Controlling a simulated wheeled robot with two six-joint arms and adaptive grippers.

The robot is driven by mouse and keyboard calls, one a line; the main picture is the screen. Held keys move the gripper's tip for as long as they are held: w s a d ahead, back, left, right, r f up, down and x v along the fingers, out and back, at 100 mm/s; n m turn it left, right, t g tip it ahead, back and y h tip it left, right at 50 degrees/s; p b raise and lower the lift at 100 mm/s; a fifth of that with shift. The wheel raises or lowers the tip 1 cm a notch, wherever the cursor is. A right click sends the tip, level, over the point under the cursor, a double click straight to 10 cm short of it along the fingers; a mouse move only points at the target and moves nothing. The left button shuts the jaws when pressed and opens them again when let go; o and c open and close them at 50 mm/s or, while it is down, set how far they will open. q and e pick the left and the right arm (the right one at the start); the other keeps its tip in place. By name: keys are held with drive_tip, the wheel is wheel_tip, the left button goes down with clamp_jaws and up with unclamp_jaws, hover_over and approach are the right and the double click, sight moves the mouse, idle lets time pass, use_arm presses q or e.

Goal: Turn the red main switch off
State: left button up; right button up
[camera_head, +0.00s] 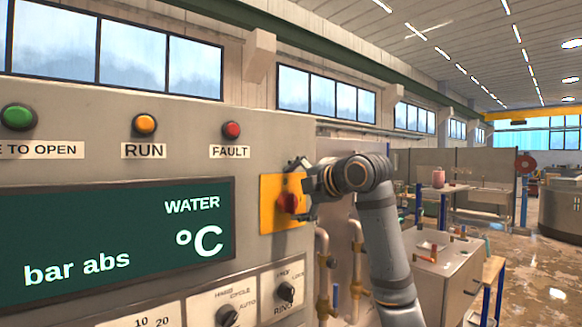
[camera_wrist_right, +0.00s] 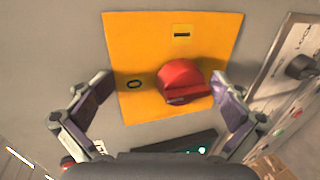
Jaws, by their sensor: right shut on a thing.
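The red main switch (camera_head: 290,204) is a round knob with a raised grip bar on a yellow plate (camera_head: 268,190) at the right end of the grey panel. In the right wrist view the red switch (camera_wrist_right: 182,78) sits on the yellow plate (camera_wrist_right: 150,42), with an I mark above it and an O mark to its left. I cannot tell which mark the knob points to. My right gripper (camera_head: 300,182) is at the switch. Its two fingers (camera_wrist_right: 168,98) stand on either side of the knob, and it is shut on it. My left gripper is not in view.
A dark green display (camera_head: 120,240) lies left of the switch, with green, orange and red lamps above. Black rotary knobs (camera_head: 286,292) sit just below the yellow plate. Pipes (camera_head: 322,265) run close to the panel's right edge. Workbenches and hall floor lie beyond.

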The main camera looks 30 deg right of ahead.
drive_tip(key=shift+s+d+r, duration=0.1)
drive_tip(key=shift+s+r, duration=0.5)
drive_tip(key=shift+c, duration=0.7)
drive_tip(key=shift+s+d+f+b, duration=0.15)
drive_tip(key=shift+s+d+b, duration=0.05)
drive_tip(key=shift+s+b, duration=0.4)
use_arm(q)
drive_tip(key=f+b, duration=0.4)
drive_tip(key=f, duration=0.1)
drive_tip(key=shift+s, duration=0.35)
use_arm(e)
drive_tip(key=s, duration=1.1)
drive_tip(key=shift+s+d, duration=0.15)
drive_tip(key=shift+s, duration=0.15)
